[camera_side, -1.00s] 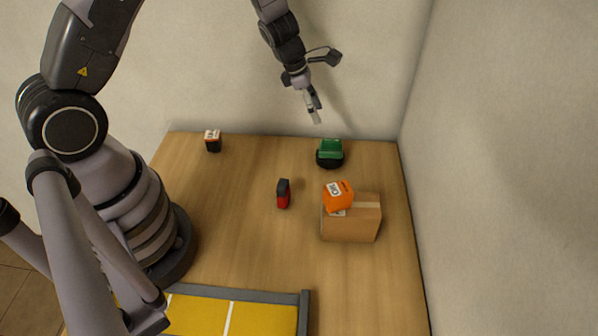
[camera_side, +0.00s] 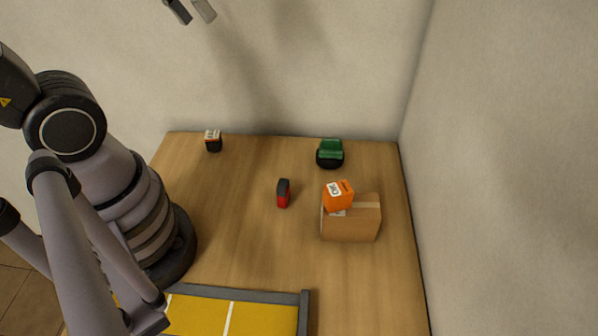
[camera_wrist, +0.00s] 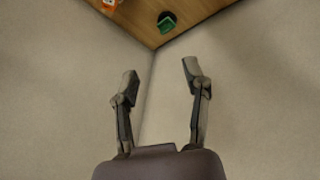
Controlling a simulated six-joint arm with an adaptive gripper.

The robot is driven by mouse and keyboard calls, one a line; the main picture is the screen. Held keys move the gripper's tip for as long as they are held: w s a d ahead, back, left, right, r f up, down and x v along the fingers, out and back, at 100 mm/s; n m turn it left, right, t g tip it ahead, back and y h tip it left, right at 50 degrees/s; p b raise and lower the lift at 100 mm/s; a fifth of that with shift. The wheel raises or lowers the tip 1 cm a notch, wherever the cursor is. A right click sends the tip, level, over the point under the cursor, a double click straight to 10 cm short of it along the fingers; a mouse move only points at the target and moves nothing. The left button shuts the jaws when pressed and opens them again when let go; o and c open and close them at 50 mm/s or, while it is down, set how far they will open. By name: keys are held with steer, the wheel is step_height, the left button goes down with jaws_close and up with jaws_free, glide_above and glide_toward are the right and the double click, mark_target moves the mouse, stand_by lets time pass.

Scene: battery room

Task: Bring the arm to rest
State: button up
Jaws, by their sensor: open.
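My gripper (camera_side: 190,11) shows only by its fingertips at the top edge of the side view, high above the table and in front of the back wall. In the wrist view my gripper (camera_wrist: 158,75) is open, its two fingers wide apart with nothing between them. Most of my arm beyond the shoulder is out of the side view.
A yellow tray (camera_side: 303,312) lies in front. Walls stand behind and right.

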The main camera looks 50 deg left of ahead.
steer(key=s+m, duration=0.1)
steer(key=s+a+m+y, duration=0.1)
steer(key=s, duration=0.1)
steer(key=s+a+m, duration=0.1)
steer(key=s, duration=0.1)
steer(key=shift+a+r+t, duration=0.1)
steer(key=shift+r+t, duration=0.2)
